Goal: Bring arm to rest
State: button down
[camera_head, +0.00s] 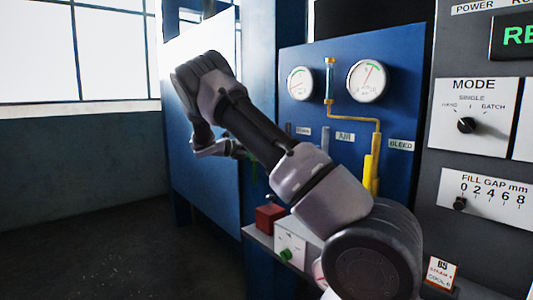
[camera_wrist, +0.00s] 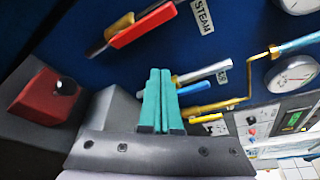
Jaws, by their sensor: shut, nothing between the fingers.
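My gripper (camera_wrist: 160,72) shows in the wrist view with its two teal fingers pressed together and nothing between them. It points at the blue panel, with the red lever (camera_wrist: 142,25) by the STEAM label above it.
A red box (camera_head: 268,216) and a white box with a green knob (camera_head: 290,240) stand on the ledge below the panel. Two gauges (camera_head: 368,80) and a yellow handle (camera_head: 367,172) are on the panel. A grey control panel (camera_head: 450,130) is at right. The floor at left is clear.

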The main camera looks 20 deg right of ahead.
dwell(0.3)
jog(key=s+d+r+m+g+y, duration=0.1)
jog(key=s+r+m+y, duration=0.3)
jog(key=s+m, duration=0.45)
jog(key=s+d+r+m+y, duration=0.1)
jog(key=s+d+m+y, duration=0.1)
jog(key=s+m+y, duration=0.6)
jog(key=s+a+r+m+t+y, duration=0.3)
jog(key=s+a+m, duration=0.3)
jog(key=s, duration=0.5)
jog(key=s+a+r+m+t+y, duration=0.2)
jog(key=s+a+r+m+t, duration=0.2)
jog(key=s+m, duration=0.7)
jog(key=shift+s+a+r+y, duration=0.4)
jog(key=shift+s+a, duration=0.3)
jog(key=shift+a, duration=0.25)
